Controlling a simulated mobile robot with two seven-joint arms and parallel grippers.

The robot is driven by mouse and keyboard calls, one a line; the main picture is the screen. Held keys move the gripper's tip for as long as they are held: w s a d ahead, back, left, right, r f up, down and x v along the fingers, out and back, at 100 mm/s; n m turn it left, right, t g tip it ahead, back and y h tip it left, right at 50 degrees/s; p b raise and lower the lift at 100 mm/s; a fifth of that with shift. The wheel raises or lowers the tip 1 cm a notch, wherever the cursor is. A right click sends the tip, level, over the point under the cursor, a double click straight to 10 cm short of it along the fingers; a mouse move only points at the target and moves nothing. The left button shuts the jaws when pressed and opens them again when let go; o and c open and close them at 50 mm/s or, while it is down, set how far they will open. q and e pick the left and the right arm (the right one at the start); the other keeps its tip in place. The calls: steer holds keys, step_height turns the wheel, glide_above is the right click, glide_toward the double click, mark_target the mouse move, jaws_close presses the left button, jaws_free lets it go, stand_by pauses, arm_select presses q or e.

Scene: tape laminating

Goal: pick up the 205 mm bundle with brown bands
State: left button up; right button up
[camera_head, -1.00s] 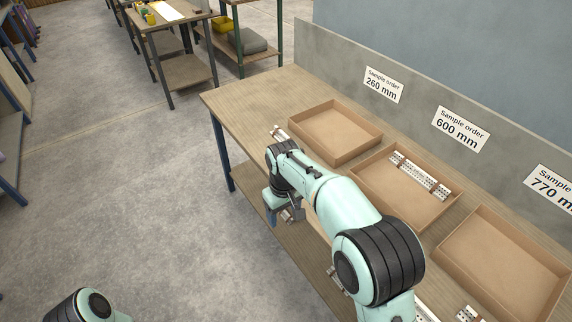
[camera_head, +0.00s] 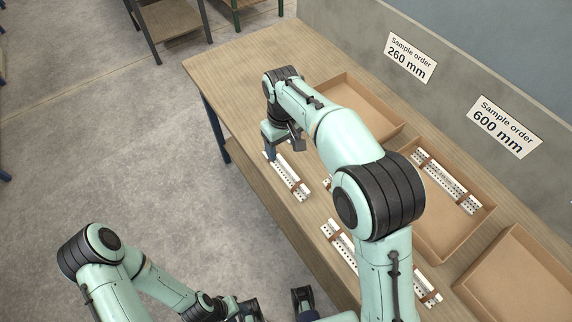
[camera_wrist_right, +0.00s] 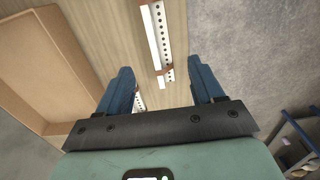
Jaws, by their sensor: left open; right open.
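A white perforated bundle with brown bands (camera_head: 287,176) lies on the table's front part, just below my right gripper (camera_head: 284,146). In the right wrist view a banded bundle (camera_wrist_right: 158,38) runs away from between the open fingers of my right gripper (camera_wrist_right: 162,86), not gripped. A second bundle (camera_wrist_right: 140,101) shows partly behind the left finger. Other bundles lie on the table, one (camera_head: 341,242) partly hidden by my right arm and one (camera_head: 428,292) nearer the bottom. I cannot read which is 205 mm. My left gripper (camera_head: 277,308) is open and empty at the bottom edge.
Cardboard trays line the table's back: one (camera_head: 383,101) under the 260 mm sign (camera_head: 411,58), and one (camera_head: 448,247) holding bundles (camera_head: 446,182) by the 600 mm sign (camera_head: 504,126). Another tray (camera_head: 520,275) is at right. The table's far left end (camera_head: 235,70) is bare.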

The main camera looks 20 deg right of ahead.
glide_above(285, 172)
steer(key=f, duration=0.5)
steer(key=shift+s+a+b, duration=0.1)
steer(key=shift+a+b, duration=0.1)
steer(key=shift+b, duration=0.1)
steer(key=shift+d+f+b, duration=0.15)
steer(key=shift+f+b, duration=0.25)
steer(key=shift+f, duration=2.75)
jaws_close()
steer(key=shift+r, duration=0.1)
